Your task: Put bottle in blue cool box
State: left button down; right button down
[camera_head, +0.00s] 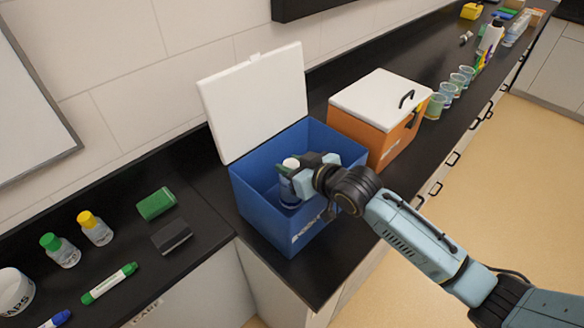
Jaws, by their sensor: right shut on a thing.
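The blue cool box (260,204) stands on the black counter with its white lid (254,97) raised against the wall side. My right gripper (288,172) reaches in over the box's right rim from the right. It is shut on a bottle (289,192) with a white cap, held upright inside the box opening. The gripper hides part of the bottle, and I cannot tell whether its base touches the box floor. My left gripper is not in view.
An orange cool box (368,139) with a shut white lid stands just right of the blue one. Several beakers (446,92) stand beyond it. Bottles with green (59,250) and yellow (95,228) caps, a green sponge (156,204) and a marker (109,283) are at the left.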

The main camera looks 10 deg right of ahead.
jog(key=shift+w+f, duration=0.1)
jog(key=shift+f, duration=0.4)
